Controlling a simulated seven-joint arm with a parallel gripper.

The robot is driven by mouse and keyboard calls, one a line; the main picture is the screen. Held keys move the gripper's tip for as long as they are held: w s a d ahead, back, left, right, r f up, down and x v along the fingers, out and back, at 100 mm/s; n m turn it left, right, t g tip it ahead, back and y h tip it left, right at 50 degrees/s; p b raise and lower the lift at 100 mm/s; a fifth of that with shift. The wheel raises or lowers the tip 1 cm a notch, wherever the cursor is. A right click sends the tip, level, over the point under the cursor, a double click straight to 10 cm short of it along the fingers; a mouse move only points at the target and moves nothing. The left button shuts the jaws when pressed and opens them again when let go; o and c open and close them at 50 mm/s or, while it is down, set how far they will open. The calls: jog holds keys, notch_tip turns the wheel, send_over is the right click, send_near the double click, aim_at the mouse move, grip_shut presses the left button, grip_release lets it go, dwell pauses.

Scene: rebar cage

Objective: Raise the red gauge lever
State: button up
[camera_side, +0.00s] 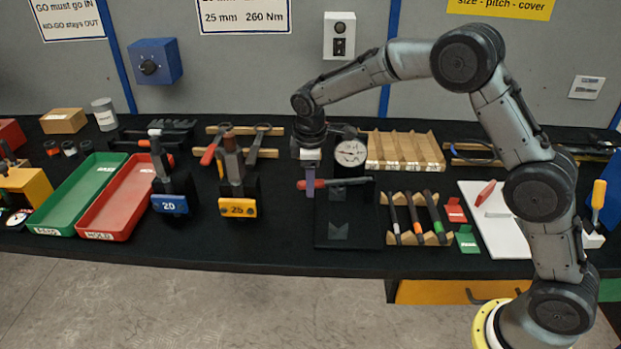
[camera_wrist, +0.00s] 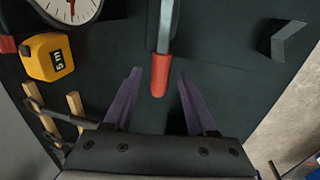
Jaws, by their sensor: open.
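The red gauge lever has a red grip (camera_side: 318,183) on a dark bar that lies about level in the side view. It stands in front of a round white dial gauge (camera_side: 351,153). In the wrist view the red grip (camera_wrist: 160,76) points toward my gripper, on a grey bar. My gripper (camera_side: 310,193) is at the grip end of the lever. In the wrist view my gripper (camera_wrist: 159,84) is open, with one purple finger on each side of the grip's end. A gap shows on both sides; contact is not seen.
A black base plate (camera_side: 336,212) with grey blocks lies below the lever. A yellow tape measure (camera_wrist: 48,56) and the dial (camera_wrist: 68,8) show in the wrist view. A wooden rack (camera_side: 403,150) stands right of the dial, and a bar stand (camera_side: 418,220) at front right.

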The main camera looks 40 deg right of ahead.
jog(key=shift+c, duration=0.2)
grip_shut()
dwell(1.3)
